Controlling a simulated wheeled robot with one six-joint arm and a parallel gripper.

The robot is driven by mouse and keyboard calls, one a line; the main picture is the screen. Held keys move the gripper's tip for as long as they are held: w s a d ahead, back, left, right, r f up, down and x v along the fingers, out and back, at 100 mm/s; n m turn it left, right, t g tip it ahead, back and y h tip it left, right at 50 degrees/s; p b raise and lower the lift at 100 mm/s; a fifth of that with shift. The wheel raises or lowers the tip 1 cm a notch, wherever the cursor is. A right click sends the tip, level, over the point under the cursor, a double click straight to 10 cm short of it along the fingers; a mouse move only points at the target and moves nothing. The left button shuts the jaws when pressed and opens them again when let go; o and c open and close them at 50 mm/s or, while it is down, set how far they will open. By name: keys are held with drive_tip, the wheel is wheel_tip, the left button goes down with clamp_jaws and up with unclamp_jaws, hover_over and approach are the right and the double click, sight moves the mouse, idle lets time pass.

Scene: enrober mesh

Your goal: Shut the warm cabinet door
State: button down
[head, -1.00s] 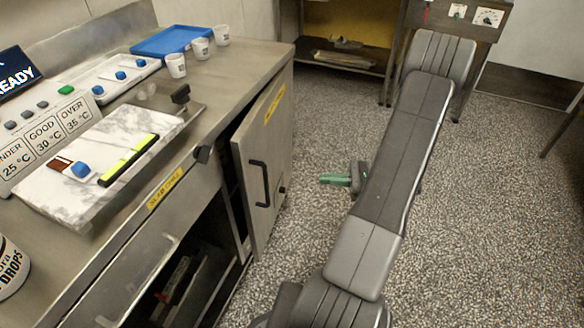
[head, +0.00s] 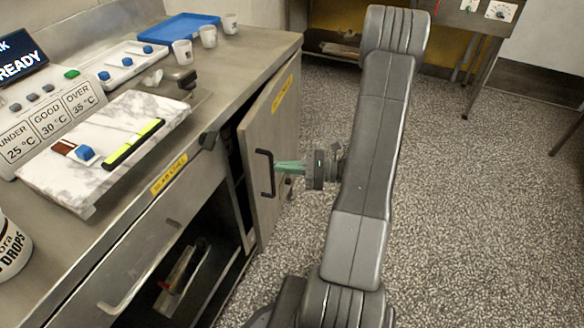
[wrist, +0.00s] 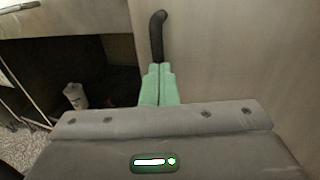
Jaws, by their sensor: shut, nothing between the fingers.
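The warm cabinet door (head: 287,125) is a grey metal panel with a yellow label and a black bar handle (head: 263,172). It stands ajar, with a dark gap along its left edge. In the wrist view the door (wrist: 230,60) fills the right side and its handle (wrist: 157,38) rises just beyond my fingertips. My gripper (head: 278,167) has green fingers, which are shut and empty. It points left at the door face, close beside the handle. The fingers (wrist: 160,68) overlap the handle's lower end in the wrist view; I cannot tell whether they touch it.
The steel counter (head: 245,62) above holds a marble slab (head: 60,178), a blue tray (head: 180,27) and several white cups. An open dark compartment (head: 215,265) lies left of the door. Speckled floor to the right is clear up to a table at the back.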

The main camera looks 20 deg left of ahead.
sight(265, 164)
drive_tip(key=shift+a, duration=0.1)
drive_tip(key=shift+m+t, duration=0.4)
drive_tip(key=shift+t, duration=0.2)
drive_tip(key=a, duration=0.5)
drive_tip(key=shift+s+a+r, duration=0.15)
drive_tip(key=shift+s+a, duration=0.05)
drive_tip(key=shift+s, duration=0.2)
drive_tip(key=w+d+p, duration=0.1)
drive_tip(key=d, duration=1.3)
drive_tip(key=shift+w+d, duration=0.2)
drive_tip(key=shift+w, duration=0.1)
drive_tip(key=shift+a, duration=0.1)
